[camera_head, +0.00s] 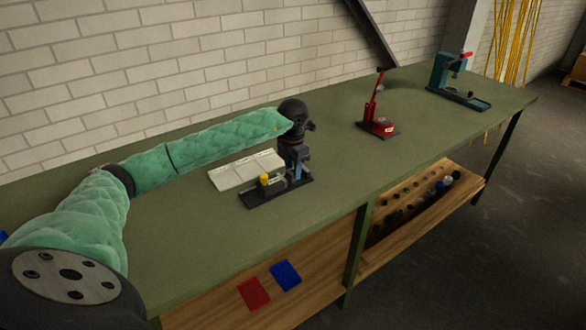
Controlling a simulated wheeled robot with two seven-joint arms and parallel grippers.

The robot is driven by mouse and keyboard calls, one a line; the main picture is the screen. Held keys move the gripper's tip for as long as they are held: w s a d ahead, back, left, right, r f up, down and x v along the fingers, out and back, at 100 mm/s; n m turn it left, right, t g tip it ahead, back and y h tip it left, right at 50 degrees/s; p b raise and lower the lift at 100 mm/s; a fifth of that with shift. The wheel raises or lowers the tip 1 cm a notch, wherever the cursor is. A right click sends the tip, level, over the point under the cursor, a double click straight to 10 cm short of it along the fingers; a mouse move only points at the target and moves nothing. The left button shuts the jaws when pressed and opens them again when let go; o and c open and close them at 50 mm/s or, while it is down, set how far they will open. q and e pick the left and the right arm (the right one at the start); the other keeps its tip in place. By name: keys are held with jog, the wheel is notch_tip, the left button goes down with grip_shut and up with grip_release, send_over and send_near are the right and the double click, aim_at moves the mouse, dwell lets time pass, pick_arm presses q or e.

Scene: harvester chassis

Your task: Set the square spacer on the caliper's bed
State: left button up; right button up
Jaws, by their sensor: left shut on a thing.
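My left gripper (295,165) points down over a low black fixture (262,196) with a yellow knob, which appears to be the caliper. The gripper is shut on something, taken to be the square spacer. The piece is hidden or too small to make out between the fingers. I cannot tell whether it touches the fixture's bed, since the gripper covers the fixture's right part. My right gripper is not in view.
A pale sectioned tray (232,177) lies just behind the fixture. A red lever tool (377,124) and a teal press (452,80) stand further right on the green bench (190,255). Red (253,294) and blue (285,275) pieces lie on the lower shelf. Bare bench lies between the tools.

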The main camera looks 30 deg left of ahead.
pick_arm(q)
jog(key=shift+f, duration=0.15)
jog(key=o, duration=1.1)
notch_tip(320, 180, up, 6)
jog(key=shift+r+b, duration=0.25)
jog(key=shift+b, duration=0.9)
jog(key=shift+r, duration=0.65)
